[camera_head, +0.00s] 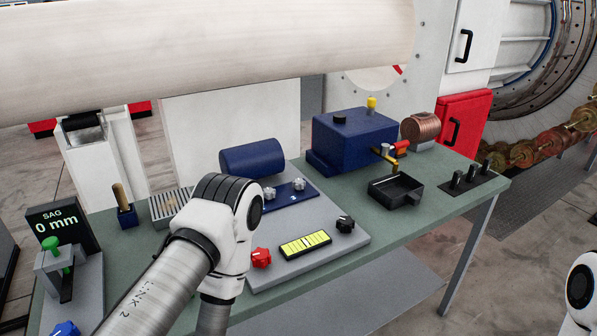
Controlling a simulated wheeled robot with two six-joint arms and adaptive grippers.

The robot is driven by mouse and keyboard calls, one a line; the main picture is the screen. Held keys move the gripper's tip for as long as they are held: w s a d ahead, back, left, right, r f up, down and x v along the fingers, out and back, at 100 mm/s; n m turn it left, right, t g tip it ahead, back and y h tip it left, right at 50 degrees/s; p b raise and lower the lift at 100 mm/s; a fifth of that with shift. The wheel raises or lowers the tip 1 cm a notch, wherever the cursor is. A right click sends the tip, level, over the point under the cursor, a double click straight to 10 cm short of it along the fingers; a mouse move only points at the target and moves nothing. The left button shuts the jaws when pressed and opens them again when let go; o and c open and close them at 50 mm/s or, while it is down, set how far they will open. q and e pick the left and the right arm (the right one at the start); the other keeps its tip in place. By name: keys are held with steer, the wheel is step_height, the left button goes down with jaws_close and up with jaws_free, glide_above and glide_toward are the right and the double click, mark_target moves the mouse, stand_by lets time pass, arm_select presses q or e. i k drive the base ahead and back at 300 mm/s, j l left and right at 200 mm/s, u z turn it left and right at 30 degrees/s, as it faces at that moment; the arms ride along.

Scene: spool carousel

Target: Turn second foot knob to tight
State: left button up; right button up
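A grey plate (335,251) lies on the green bench. A red knob (261,258) stands at its front left corner, beside my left arm. A black knob (345,224) stands at its right. A yellow-green level strip (306,244) lies between them. Two silver knobs sit on a blue strip behind, a left one (270,192) and a right one (298,184). I cannot tell from the picture which knob is the second foot knob, or how tight any is. My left arm's elbow covers the plate's left part. Neither gripper shows; only a piece of my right arm shows at the lower right.
A blue box (353,137), black tray (396,191) and copper coil (421,127) stand at the bench's right. A display (60,221) reads SAG 0 mm at left, near a green-handled lever (52,252). A large pale roll (200,50) hangs above the back.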

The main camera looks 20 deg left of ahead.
mark_target(269, 193)
steer(key=u, duration=0.85)
steer(key=l+z, duration=0.3)
steer(key=l, duration=0.25)
steer(key=i, duration=0.05)
